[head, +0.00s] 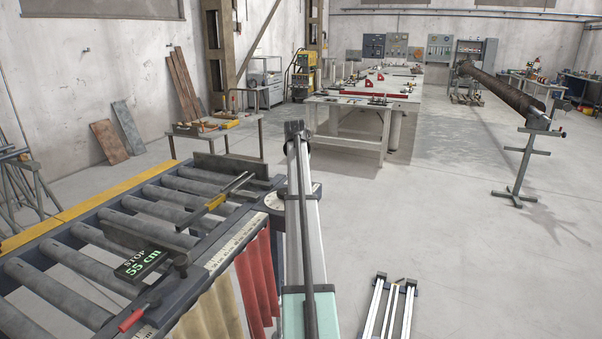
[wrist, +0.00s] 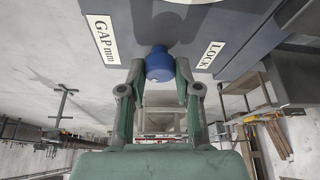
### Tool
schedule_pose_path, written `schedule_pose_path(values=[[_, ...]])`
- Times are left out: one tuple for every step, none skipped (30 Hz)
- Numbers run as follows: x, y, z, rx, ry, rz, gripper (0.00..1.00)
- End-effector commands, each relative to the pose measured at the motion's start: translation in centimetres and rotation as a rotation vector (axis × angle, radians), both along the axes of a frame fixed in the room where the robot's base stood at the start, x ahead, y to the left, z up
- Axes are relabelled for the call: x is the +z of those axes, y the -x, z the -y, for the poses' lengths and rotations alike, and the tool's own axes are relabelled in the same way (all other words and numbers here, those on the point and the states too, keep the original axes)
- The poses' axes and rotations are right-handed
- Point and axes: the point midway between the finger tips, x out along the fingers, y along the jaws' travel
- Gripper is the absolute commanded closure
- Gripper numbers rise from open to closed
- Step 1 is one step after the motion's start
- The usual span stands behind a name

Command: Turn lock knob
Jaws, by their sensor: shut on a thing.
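The lock knob (wrist: 159,65) is a blue round knob on the underside or face of a dark grey housing (wrist: 185,28) in the wrist view. A white "LOCK" label (wrist: 211,55) is to its right and a "GAP mm" label (wrist: 104,37) to its left. My gripper (wrist: 160,76) has one finger on each side of the knob and is shut on it. The fingertips partly cover the knob's sides. I cannot make out the knob or the gripper in the head view.

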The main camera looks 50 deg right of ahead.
Motion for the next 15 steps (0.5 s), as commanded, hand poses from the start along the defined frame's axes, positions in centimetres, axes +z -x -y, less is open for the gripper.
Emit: schedule_pose_path(values=[[0.12,0.22,-0.04,0.041,-0.002,-0.002,1.00],[0.12,0.21,-0.03,0.070,-0.002,-0.002,1.00],[0.13,0.20,-0.02,0.108,-0.002,0.000,1.00],[0.14,0.22,0.01,0.136,-0.002,-0.001,1.00],[0.13,0.23,0.02,0.165,-0.002,0.000,1.00],[0.13,0.27,0.06,0.202,-0.001,-0.001,1.00],[0.12,0.28,0.07,0.230,-0.001,-0.001,1.00],[0.11,0.28,0.08,0.258,-0.003,-0.001,1.00],[0.10,0.27,0.10,0.293,-0.002,-0.002,1.00],[0.09,0.25,0.09,0.321,-0.002,-0.001,1.00],[0.06,0.26,0.11,0.345,-0.002,-0.002,1.00],[0.04,0.24,0.11,0.379,-0.002,-0.002,1.00],[0.04,0.24,0.12,0.403,-0.002,-0.002,1.00],[0.02,0.26,0.14,0.424,-0.002,-0.002,1.00],[0.01,0.25,0.15,0.453,-0.003,-0.001,1.00]])
